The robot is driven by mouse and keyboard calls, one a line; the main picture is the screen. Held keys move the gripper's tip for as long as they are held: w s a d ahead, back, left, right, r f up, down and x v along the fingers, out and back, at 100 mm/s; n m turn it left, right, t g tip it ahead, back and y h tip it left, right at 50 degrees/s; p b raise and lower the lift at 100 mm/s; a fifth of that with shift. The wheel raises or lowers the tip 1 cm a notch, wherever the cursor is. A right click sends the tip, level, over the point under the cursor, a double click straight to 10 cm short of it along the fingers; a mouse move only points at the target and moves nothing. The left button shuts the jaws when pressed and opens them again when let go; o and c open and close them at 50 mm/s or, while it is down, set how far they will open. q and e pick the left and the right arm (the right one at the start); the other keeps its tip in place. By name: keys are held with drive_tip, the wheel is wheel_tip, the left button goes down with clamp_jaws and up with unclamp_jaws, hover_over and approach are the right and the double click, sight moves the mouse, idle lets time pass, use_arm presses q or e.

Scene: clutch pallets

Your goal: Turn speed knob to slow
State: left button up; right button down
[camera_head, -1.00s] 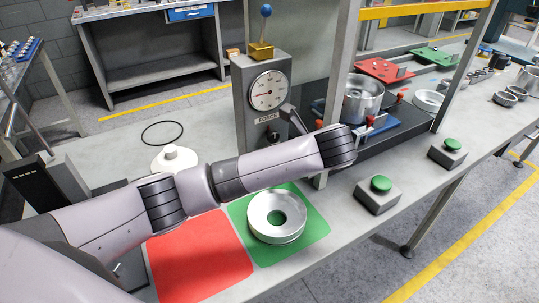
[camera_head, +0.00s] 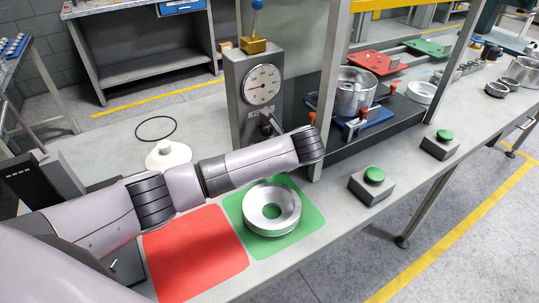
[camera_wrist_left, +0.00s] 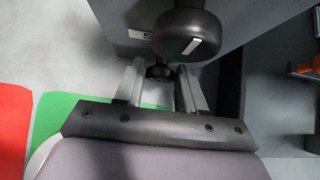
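A grey control box (camera_head: 234,105) with a white dial gauge (camera_head: 262,84) stands on the bench in the head view. My left gripper (camera_head: 268,124) is at its front, partly hidden by my forearm. A smaller-looking black knob (camera_wrist_left: 159,72) shows lower, between the fingertips of my left gripper (camera_wrist_left: 161,70). The fingers are apart, one on each side; contact is not clear. My right gripper is not in view.
Red (camera_head: 190,255) and green (camera_head: 310,217) mats lie in front, the green one bearing a metal ring (camera_head: 289,217). Button boxes (camera_head: 371,188) line the front edge. A frame post (camera_head: 327,95) stands right of the box. A white disc part (camera_head: 168,156) lies behind my arm.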

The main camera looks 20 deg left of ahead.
use_arm(q)
drive_tip(key=c, duration=0.5)
drive_tip(key=shift+c, duration=0.2)
drive_tip(key=n+t+h, duration=0.1)
drive_tip(key=t, duration=0.1)
drive_tip(key=shift+s+a+f+n+t+h, duration=0.15)
drive_tip(key=shift+s+n+t+h, duration=0.1)
drive_tip(key=shift+n+t+h, duration=0.15)
drive_tip(key=shift+s+n+t+h, duration=0.1)
drive_tip(key=shift+n+t+h, duration=0.5)
drive_tip(key=shift+t, duration=0.2)
drive_tip(key=o, duration=1)
drive_tip(key=shift+o, duration=0.2)
